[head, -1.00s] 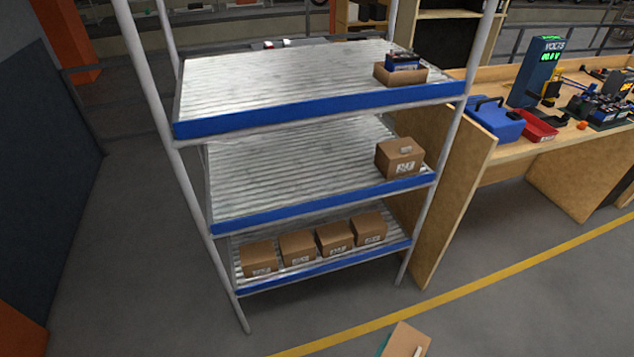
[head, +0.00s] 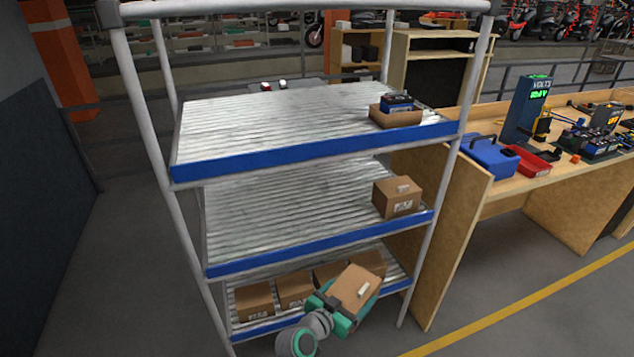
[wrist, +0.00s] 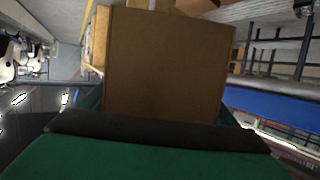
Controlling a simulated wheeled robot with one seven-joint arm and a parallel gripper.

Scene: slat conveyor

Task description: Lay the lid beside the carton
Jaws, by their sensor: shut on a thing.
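My gripper (head: 338,302) is shut on a flat brown lid (head: 352,284) with a small pale handle. It holds the lid tilted, in front of the rack's bottom shelf. In the wrist view the lid (wrist: 168,65) fills the middle, beyond the dark and green gripper parts. An open brown carton (head: 396,119) stands at the right end of the top shelf, with a blue and black battery (head: 398,102) in it. The lid is below the carton and well apart from it. The fingertips are mostly hidden by the lid.
The top shelf (head: 270,125) is bare left of the carton. A closed carton (head: 398,199) with a handled lid stands at right on the middle shelf. Several cartons (head: 255,299) line the bottom shelf. Rack posts (head: 152,170) and blue shelf edges (head: 310,158) stand near. A workbench (head: 540,180) is at right.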

